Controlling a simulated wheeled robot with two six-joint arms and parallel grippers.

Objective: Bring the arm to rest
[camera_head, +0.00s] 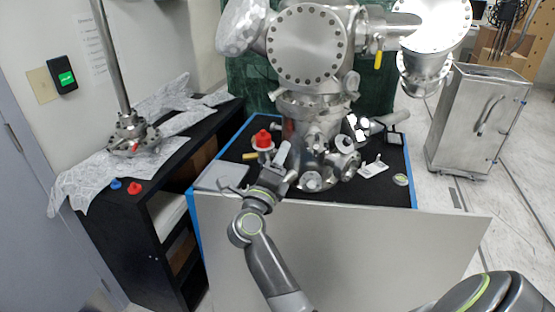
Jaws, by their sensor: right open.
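A grey arm link of mine shows at the bottom right.
A red-topped part (263,138) stands just behind the gripper. A flat grey plate (220,176) lies to its left. A white panel (340,250) fronts the table. A black shelf (160,185) with a steel post (115,60) stands left; a metal cabinet (475,120) stands right.

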